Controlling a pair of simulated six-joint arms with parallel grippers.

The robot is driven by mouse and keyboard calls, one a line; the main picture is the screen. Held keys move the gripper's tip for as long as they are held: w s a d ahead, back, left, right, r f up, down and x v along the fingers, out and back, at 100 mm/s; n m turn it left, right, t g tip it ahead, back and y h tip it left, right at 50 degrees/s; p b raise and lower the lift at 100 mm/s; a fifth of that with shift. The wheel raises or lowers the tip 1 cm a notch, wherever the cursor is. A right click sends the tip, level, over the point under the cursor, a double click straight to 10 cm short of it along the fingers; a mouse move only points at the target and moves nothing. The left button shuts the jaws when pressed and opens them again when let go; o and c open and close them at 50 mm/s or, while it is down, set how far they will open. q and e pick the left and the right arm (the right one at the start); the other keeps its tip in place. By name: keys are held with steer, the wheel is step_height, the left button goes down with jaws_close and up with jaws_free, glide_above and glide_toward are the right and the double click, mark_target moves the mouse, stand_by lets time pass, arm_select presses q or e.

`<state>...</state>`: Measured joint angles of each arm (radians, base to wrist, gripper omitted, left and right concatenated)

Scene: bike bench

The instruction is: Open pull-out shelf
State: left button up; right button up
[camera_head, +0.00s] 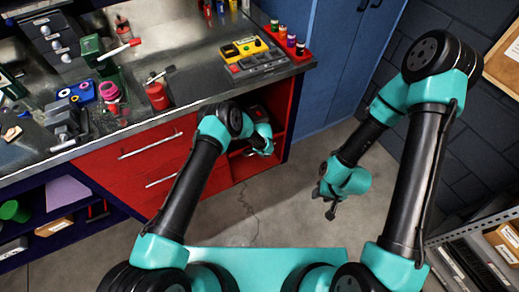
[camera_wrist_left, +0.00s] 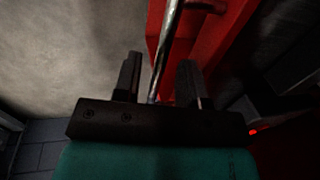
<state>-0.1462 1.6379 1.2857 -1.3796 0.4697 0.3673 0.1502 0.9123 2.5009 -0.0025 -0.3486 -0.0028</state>
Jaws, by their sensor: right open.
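The red pull-out shelf (camera_wrist_left: 212,42) shows in the left wrist view with a metal bar handle (camera_wrist_left: 168,45) along its front. In the head view, my left gripper (camera_head: 262,148) is at the open red compartment (camera_head: 243,168) at the right end of the bench; my arm partly hides it. In the left wrist view, my left gripper (camera_wrist_left: 160,82) has its two dark fingers apart, with the handle running between them and gaps visible beside it. Whether a finger touches the handle cannot be told. My right gripper (camera_head: 330,208) is open and empty, pointing down over the floor.
The metal benchtop (camera_head: 190,75) holds a yellow device (camera_head: 243,48), a red cup (camera_head: 157,95) and a red tray (camera_head: 290,42) of small bottles. Red drawers (camera_head: 135,165) are left of the compartment. Blue cabinets (camera_head: 335,60) stand behind. The floor (camera_head: 275,205) in front is clear.

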arm_select(q)
jaws_close()
steer(key=shift+s+d, duration=0.1)
stand_by(0.4)
